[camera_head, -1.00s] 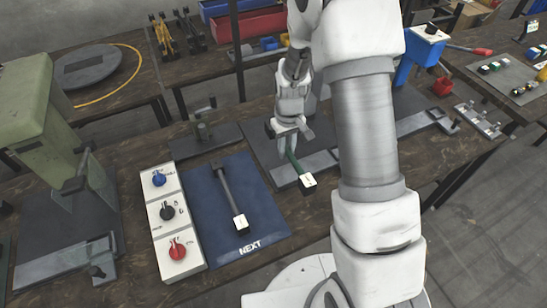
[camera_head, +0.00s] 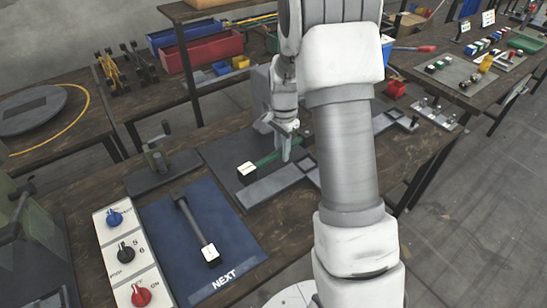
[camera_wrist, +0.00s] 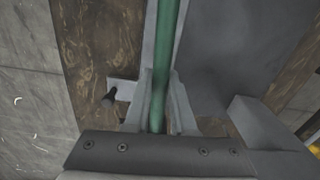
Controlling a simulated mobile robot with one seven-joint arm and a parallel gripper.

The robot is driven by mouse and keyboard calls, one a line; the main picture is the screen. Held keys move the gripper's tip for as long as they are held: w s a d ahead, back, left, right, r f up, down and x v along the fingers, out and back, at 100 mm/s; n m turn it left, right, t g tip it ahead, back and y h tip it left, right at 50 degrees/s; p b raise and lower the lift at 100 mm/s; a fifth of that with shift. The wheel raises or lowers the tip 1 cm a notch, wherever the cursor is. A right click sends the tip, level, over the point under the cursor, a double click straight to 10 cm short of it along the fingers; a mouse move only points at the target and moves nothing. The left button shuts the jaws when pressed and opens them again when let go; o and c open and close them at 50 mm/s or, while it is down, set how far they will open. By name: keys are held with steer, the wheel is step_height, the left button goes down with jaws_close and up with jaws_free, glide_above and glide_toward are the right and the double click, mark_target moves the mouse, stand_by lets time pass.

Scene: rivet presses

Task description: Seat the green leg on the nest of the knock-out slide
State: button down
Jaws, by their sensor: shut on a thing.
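The green leg (camera_head: 268,158) is a thin green bar with a dark block and white label at its left end. My gripper (camera_head: 284,154) is shut on it and holds it roughly level, above the grey plate. In the wrist view the green leg (camera_wrist: 160,65) runs between the two fingers of my gripper (camera_wrist: 160,105). A pale grey rail (camera_head: 262,190), seemingly part of the knock-out slide, lies below and in front, with a square frame (camera_head: 306,166) near its right end. Whether that frame is the nest I cannot tell. My arm hides part of the rail.
A blue mat (camera_head: 165,235) marked NEXT bears a dark leg (camera_head: 195,225) with a white label. A white switch box (camera_head: 124,252) stands left of it. A dark fixture (camera_head: 158,165) with an upright post stands behind. Red and blue bins (camera_head: 205,52) are farther back.

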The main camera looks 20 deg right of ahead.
mark_target(283, 177)
steer(key=shift+d+m, duration=0.3)
steer(key=shift+m, duration=0.2)
steer(key=shift+f+b, duration=2.5)
steer(key=shift+f, duration=1.2)
steer(key=shift+f+b, duration=0.45)
steer(key=shift+f, duration=0.25)
steer(key=c, duration=0.7)
jaws_free()
